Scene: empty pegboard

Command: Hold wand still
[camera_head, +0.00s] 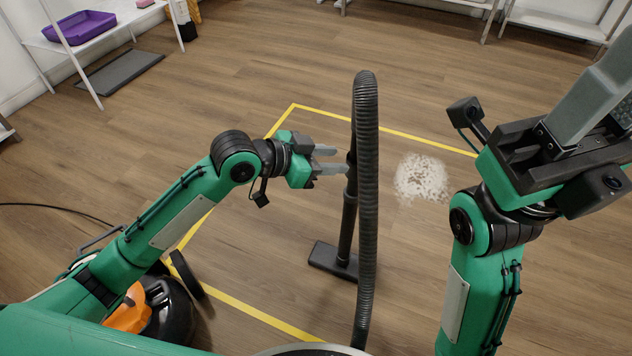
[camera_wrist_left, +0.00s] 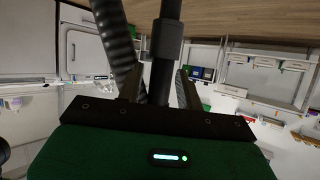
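The black vacuum wand (camera_head: 349,215) stands nearly upright, its flat floor head (camera_head: 333,261) on the wood floor. A ribbed black hose (camera_head: 367,130) arches up in front of it and hides part of the wand. My left gripper (camera_head: 337,160) is open, its two grey fingers apart and pointing at the wand. In the left wrist view the wand (camera_wrist_left: 166,50) runs between the fingers (camera_wrist_left: 157,88), with a gap at the left finger; the hose (camera_wrist_left: 116,35) passes by that finger. My right gripper (camera_head: 600,85) points up at the right edge, away from the wand; its finger gap is unclear.
White debris (camera_head: 422,178) lies on the floor right of the wand. Yellow tape (camera_head: 400,135) outlines a floor area around them. An orange and black machine (camera_head: 150,308) sits at lower left, partly behind my arm. A shelf with a purple tray (camera_head: 80,27) stands at upper left.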

